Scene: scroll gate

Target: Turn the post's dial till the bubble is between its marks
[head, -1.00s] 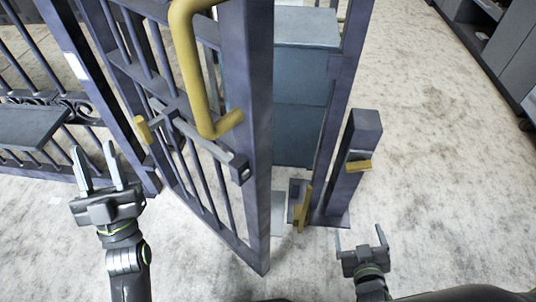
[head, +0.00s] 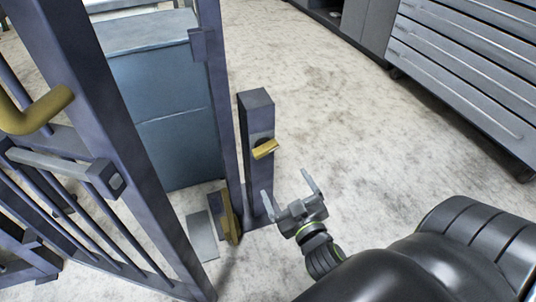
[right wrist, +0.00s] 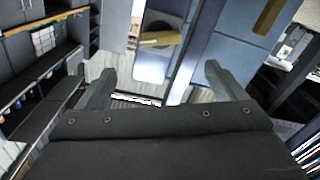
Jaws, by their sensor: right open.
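The short dark post (head: 257,112) stands upright on the floor right of the gate frame. A brass lever (head: 265,148) sticks out from its front face. In the right wrist view, the brass lever (right wrist: 160,38) sits on a dark round dial (right wrist: 165,25) on the post's face. I cannot make out a bubble or marks. My right gripper (head: 288,184) is open and empty, low and to the right of the post, apart from the lever. In the right wrist view its fingers (right wrist: 146,75) are spread below the lever. My left gripper is out of view.
The gate (head: 100,120), with a brass handle (head: 35,112) and a latch bar (head: 65,165), stands at left. A brass piece (head: 229,216) is by the post's foot. A blue-grey box (head: 160,110) stands behind. Drawers (head: 465,75) are at upper right, with open floor between.

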